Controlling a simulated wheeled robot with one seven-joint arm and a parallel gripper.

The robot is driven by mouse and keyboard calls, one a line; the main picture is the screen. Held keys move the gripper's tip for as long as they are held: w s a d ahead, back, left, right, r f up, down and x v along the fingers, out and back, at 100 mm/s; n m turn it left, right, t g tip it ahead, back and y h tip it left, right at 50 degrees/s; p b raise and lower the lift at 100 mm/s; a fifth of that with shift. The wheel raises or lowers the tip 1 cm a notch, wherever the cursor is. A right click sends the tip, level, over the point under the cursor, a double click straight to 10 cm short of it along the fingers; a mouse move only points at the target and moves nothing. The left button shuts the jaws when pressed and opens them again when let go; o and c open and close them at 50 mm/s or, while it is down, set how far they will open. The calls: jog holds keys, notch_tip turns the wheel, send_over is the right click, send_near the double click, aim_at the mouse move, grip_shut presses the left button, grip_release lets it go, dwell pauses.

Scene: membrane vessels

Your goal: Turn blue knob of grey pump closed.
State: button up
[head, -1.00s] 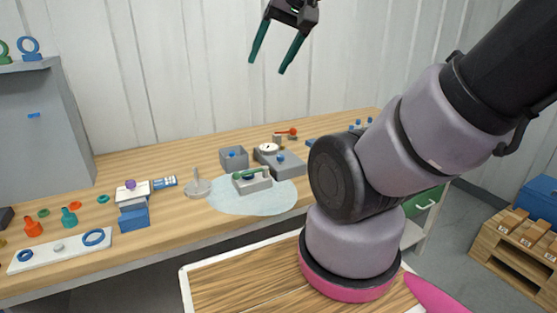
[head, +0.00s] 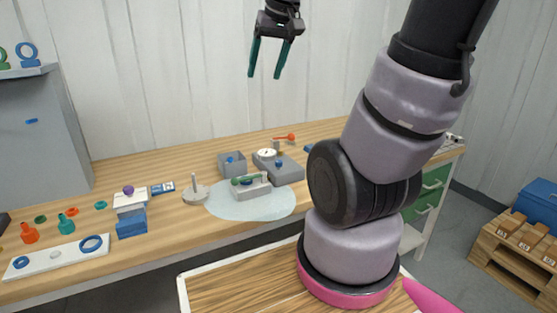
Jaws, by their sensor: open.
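A grey block-like device (head: 290,174), which looks like the pump, sits on the workbench right of the picture's middle. A small blue knob (head: 279,163) is on its top, and a round white gauge (head: 265,153) is at its back left. Whether the knob is turned open or closed is too small to tell. My gripper (head: 265,76) is open and empty, fingers pointing down, high above the bench and well apart from the pump.
A grey box with a blue part (head: 232,164) and a green-handled grey block (head: 251,188) stand left of the pump. The block is on a pale puddle-shaped patch (head: 228,207). A red-handled part (head: 291,137) lies behind. My arm covers the bench to the right.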

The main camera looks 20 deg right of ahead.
jog(key=w+d+f+n+g+h, duration=0.1)
jog(key=w+d+f+n+g, duration=0.3)
jog(key=w+f, duration=0.55)
jog(key=n+g, duration=0.1)
jog(key=n, duration=0.4)
send_over(279, 161)
notch_tip(279, 161, down, 16)
jog(key=r, duration=0.1)
notch_tip(279, 161, down, 11)
jog(key=shift+r, duration=0.2)
grip_shut()
jog(key=shift+m, duration=0.3)
